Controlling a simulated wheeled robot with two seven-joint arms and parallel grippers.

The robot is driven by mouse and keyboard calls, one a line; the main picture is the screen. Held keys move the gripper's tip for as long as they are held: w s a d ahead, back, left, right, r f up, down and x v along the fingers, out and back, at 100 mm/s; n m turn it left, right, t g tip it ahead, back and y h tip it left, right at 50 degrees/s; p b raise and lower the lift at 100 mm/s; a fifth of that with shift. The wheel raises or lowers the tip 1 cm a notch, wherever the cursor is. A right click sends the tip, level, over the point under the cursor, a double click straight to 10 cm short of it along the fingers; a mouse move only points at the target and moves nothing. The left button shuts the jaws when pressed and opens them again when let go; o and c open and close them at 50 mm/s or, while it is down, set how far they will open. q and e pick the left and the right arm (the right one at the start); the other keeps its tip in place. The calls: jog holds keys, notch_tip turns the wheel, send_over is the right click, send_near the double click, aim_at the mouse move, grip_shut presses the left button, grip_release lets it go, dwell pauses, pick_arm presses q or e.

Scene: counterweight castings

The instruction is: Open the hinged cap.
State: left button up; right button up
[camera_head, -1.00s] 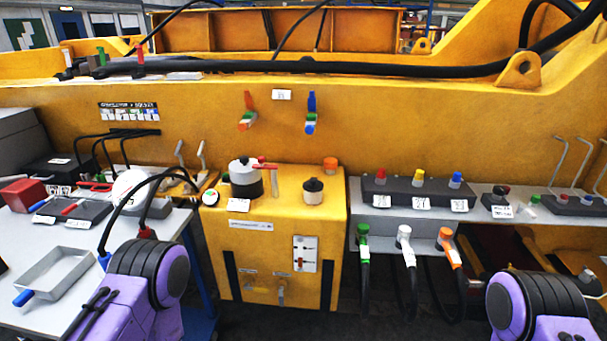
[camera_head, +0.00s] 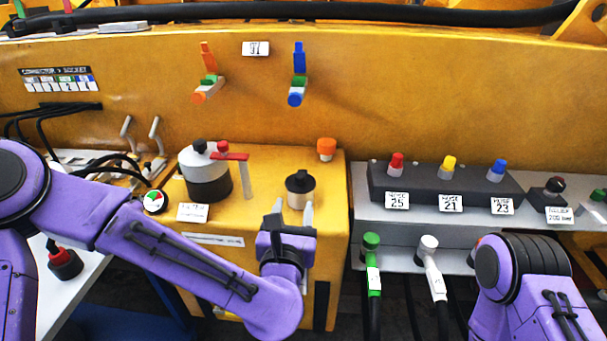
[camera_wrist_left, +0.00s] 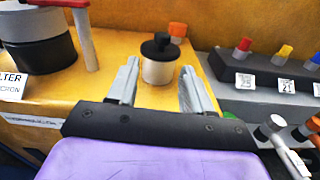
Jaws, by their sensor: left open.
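A black cap with a small knob (camera_head: 299,181) sits down on a short cream-coloured neck (camera_head: 297,200) on top of the yellow block; I take it for the hinged cap. It also shows in the left wrist view (camera_wrist_left: 160,46), where no hinge can be made out. My left gripper (camera_head: 293,215) is open and empty, just in front of the neck. In the left wrist view its two fingers point toward the neck, one on each side of it in the picture, apart from it. My right arm shows at the lower right, but its gripper is out of view.
A white and black filter canister (camera_head: 206,175) with a red-handled lever (camera_head: 230,156) stands left of the cap. An orange cap (camera_head: 326,149) stands behind it. A dark block with coloured plugs (camera_head: 440,187) lies to the right.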

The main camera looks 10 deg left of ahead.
aim_at(299, 179)
pick_arm(q)
jog(key=w+r+p, duration=0.1)
jog(key=w+r+n, duration=0.1)
jog(key=w, duration=0.1)
jog(key=shift+r+p, duration=0.15)
jog(key=shift+p, duration=0.25)
jog(key=w, duration=0.2)
jog(key=w+p, duration=0.1)
jog(key=w, duration=0.3)
jog(key=shift+w+d+f+p, duration=0.15)
jog(key=shift+w+f+p, duration=0.1)
jog(key=shift+f+p, duration=0.05)
jog(key=shift+w, duration=0.2)
grip_shut()
